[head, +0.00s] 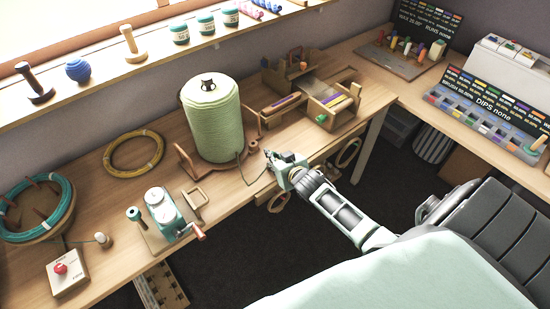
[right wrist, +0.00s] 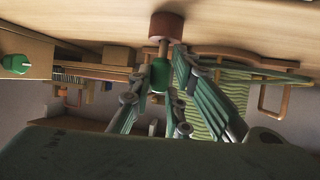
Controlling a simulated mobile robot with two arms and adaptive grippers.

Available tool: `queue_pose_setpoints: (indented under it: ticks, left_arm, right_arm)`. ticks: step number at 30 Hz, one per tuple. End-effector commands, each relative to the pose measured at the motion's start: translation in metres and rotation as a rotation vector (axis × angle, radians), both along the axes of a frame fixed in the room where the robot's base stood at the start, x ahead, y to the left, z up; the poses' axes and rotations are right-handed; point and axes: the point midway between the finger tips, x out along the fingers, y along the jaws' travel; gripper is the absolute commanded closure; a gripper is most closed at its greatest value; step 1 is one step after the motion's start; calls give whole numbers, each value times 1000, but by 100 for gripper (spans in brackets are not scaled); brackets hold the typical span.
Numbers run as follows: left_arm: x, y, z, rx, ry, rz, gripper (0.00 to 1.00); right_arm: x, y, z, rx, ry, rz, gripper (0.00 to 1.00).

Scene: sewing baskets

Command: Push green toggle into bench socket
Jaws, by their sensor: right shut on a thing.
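My right gripper (head: 271,160) reaches to the front edge of the wooden bench (head: 120,195), just right of the big green cone of yarn (head: 213,120). In the right wrist view its fingers (right wrist: 160,92) are shut on the small green toggle (right wrist: 159,76). A pale shaft runs from the toggle to a round red-brown piece (right wrist: 166,27) at the bench surface. I cannot tell whether that piece is the socket or how deep the shaft sits. The toggle is hidden in the head view. My left gripper is not in view.
A small green knob (right wrist: 15,64) shows at left in the right wrist view. A wooden organiser (head: 335,103) stands beyond the gripper. A clamp with a red handle (head: 198,231), a yellow hoop (head: 133,152) and a red-button box (head: 66,274) are on the bench's left part.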

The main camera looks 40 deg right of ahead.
Motion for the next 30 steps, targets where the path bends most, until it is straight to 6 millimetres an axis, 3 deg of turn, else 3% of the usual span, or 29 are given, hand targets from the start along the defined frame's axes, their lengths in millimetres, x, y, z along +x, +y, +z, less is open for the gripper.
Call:
queue_pose_setpoints:
  ticks: [16, 30]
  left_arm:
    - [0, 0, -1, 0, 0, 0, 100]
    - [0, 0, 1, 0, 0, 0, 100]
  right_arm:
    - [2, 3, 1, 0, -3, -120, 100]
    - [2, 3, 2, -2, -1, -121, 100]
